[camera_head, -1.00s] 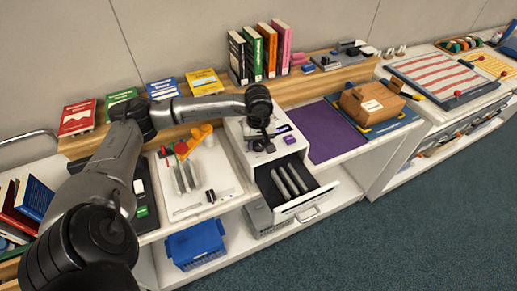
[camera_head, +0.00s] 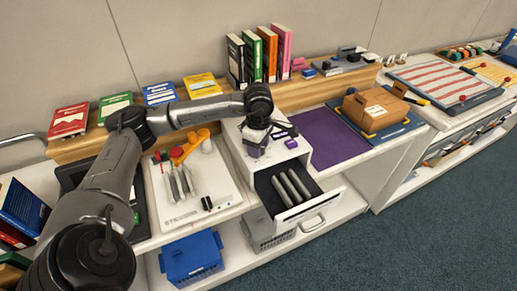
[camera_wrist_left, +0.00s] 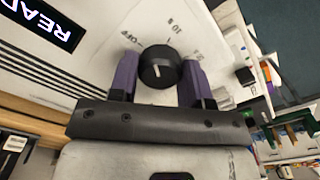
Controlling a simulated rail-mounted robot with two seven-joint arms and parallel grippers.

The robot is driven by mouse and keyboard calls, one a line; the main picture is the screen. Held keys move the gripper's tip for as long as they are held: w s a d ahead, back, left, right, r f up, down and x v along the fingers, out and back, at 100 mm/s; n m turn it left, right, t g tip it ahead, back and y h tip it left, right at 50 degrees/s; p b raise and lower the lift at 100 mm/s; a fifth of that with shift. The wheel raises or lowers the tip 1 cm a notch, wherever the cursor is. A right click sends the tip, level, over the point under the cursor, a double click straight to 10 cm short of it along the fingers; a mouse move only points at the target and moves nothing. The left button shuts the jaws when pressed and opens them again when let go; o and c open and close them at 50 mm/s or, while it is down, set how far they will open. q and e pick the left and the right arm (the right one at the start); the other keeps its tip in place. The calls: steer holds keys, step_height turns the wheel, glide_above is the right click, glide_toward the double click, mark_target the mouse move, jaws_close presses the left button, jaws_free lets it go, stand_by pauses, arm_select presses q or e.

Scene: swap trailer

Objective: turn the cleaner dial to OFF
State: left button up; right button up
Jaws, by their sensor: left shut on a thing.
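The cleaner dial (camera_wrist_left: 160,67) is a round black knob with a white mark, on a white panel in the left wrist view. My right gripper is not in view.
A lit display reading READY (camera_wrist_left: 50,25) is on the panel. A drawer (camera_head: 313,208) holding several grey rods stands open below. A white board (camera_head: 216,187) with tools lies to the left; a purple mat (camera_head: 328,137) lies to the right. Books stand behind.

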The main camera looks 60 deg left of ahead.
arm_select(q)
steer(key=n+b, duration=0.1)
steer(key=n, duration=0.4)
steer(key=shift+n, duration=0.4)
steer(key=shift+r, duration=0.1)
steer(key=shift+n, duration=0.3)
steer(key=o, duration=0.9)
steer(key=shift+o, duration=0.2)
